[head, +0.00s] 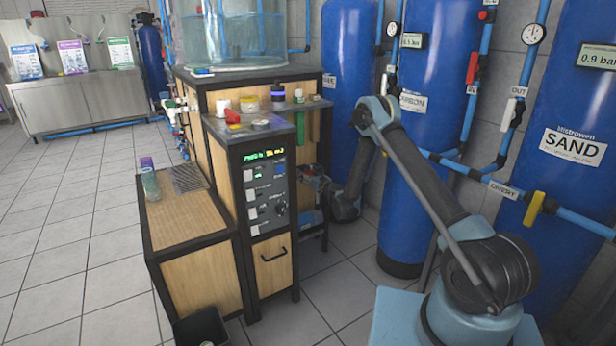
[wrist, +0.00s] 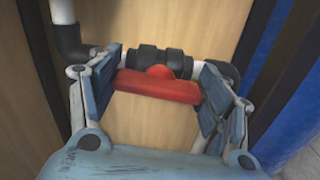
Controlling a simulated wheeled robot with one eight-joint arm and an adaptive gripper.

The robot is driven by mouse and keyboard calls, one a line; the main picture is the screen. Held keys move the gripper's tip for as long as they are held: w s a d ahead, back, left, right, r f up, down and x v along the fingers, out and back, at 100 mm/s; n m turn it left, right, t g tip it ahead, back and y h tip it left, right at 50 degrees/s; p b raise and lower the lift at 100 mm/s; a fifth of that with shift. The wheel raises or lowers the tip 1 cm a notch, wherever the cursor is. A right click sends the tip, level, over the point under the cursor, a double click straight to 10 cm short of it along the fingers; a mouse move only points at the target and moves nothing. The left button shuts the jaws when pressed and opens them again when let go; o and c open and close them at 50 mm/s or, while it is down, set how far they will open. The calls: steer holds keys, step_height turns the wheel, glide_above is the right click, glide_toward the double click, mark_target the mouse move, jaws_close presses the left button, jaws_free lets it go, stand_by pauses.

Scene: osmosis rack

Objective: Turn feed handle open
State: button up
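A red handle (wrist: 158,87) sits on a black valve (wrist: 165,62) in a white pipe, in front of a wooden panel, in the wrist view. The handle lies about level, along the line of the pipe. I see no label on it. My gripper (wrist: 160,74) is open, with one blue-grey finger at each end of the handle. The fingers look very close to the handle's ends; whether they touch it I cannot tell. In the head view my arm reaches down behind the control console, where the gripper (head: 318,186) is mostly hidden, and so is the handle.
A black elbow (wrist: 70,40) and white pipe are left of the valve. The wooden rack and control console (head: 265,190) stand beside my arm. Blue tanks, one marked SAND (head: 574,145), and pipes with a yellow handle (head: 534,208) are on the right. Tiled floor at left is free.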

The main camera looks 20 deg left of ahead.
mark_target(308, 173)
steer(key=shift+c, duration=0.3)
steer(key=shift+n, duration=0.6)
steer(key=o, duration=1.1)
step_height(308, 173, up, 10)
steer(key=shift+f, duration=0.1)
